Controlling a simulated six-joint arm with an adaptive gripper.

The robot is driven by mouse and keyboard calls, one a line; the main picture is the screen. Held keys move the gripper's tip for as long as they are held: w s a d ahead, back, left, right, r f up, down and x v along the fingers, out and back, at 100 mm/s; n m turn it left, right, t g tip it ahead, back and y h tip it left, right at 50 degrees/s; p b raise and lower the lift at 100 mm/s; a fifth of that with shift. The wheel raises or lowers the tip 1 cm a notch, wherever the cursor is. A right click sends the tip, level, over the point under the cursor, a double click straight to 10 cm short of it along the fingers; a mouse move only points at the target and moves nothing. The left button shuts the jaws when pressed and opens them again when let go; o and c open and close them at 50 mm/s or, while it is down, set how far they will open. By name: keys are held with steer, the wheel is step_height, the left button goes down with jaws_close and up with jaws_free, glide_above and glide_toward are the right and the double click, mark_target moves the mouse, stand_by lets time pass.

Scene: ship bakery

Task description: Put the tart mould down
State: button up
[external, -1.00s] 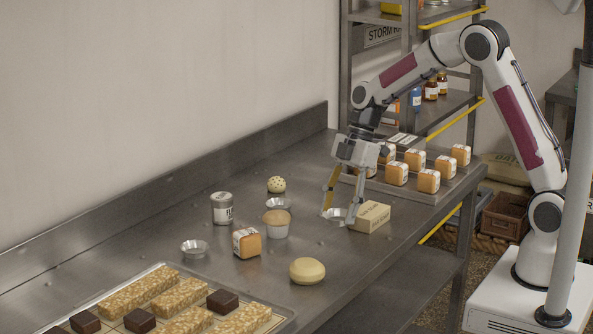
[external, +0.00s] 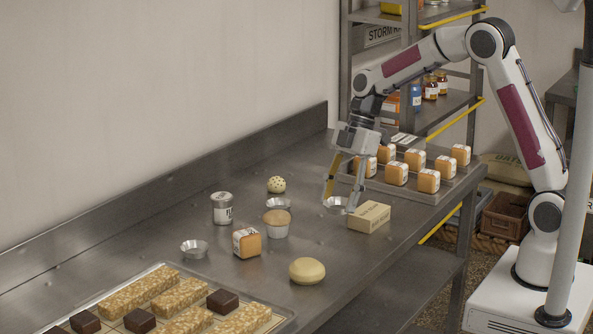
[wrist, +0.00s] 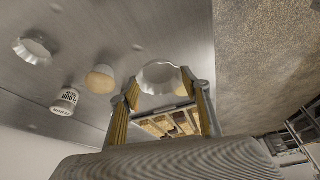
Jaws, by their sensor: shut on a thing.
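My gripper (external: 339,202) is shut on a small silver tart mould (external: 336,206), pinched between its two fingertips. In the wrist view the held mould (wrist: 160,72) shows as a pale fluted ring between the fingers. It is close above the steel bench or at its surface; I cannot tell whether it touches. A second tart mould (external: 278,204) stands behind a muffin in a cup. A third (external: 194,248) lies empty at the left.
A pale butter-like block (external: 369,217) is close to the right of my gripper.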

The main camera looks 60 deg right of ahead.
steer(key=d+r+m+t, duration=0.1)
steer(key=d+r+m, duration=0.1)
steer(key=d, duration=0.6)
steer(key=d+r+m+t+h, duration=0.1)
steer(key=d+r+m, duration=0.1)
steer(key=d+m, duration=0.2)
steer(key=d, duration=0.3)
steer(key=shift+s+d+r+m, duration=0.15)
steer(key=shift+s+d+m, duration=0.05)
steer(key=shift+d+m, duration=0.15)
glide_above(366, 210)
steer(key=s+d, duration=0.1)
steer(key=shift+d+f, duration=0.1)
steer(key=shift+f, duration=3.05)
steer(key=shift+f, duration=0.1)
steer(key=shift+f, duration=1.75)
steer(key=shift+f, duration=0.1)
